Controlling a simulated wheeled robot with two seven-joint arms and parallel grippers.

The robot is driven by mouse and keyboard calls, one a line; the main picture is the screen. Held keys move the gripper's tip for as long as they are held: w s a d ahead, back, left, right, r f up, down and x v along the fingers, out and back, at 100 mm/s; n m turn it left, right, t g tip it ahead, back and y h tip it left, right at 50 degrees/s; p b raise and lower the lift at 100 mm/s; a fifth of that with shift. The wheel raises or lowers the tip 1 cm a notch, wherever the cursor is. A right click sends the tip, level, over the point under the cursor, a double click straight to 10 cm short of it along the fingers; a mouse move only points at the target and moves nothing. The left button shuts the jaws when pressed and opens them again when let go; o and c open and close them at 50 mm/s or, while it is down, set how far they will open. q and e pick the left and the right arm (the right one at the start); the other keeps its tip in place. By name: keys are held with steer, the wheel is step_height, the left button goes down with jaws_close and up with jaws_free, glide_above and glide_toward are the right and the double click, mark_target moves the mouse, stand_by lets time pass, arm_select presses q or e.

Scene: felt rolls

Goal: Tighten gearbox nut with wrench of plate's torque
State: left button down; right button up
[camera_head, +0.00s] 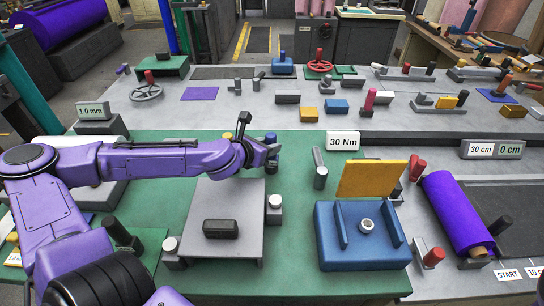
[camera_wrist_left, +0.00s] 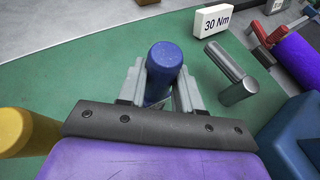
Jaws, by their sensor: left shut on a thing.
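The 30 Nm plate (camera_head: 342,142) stands at the back of the green mat and also shows in the left wrist view (camera_wrist_left: 224,21). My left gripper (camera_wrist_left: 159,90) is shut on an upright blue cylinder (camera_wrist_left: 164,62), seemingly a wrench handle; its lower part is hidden. In the head view the blue cylinder (camera_head: 271,138) is partly hidden by the gripper. A grey cylindrical handle (camera_head: 319,168) stands to its right. The blue gearbox (camera_head: 362,258) has a round grey nut (camera_head: 367,225) on top and a raised yellow panel (camera_head: 372,178) behind. My right gripper is out of view.
A yellow cylinder (camera_wrist_left: 24,131) stands at the left in the wrist view. A grey platform with a dark block (camera_head: 220,229) lies in front of my left arm. A purple roll (camera_head: 455,212) is right of the gearbox.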

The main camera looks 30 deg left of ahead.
arm_select(q)
steer(key=shift+r+p, duration=3.85)
steer(key=shift+r, duration=0.6)
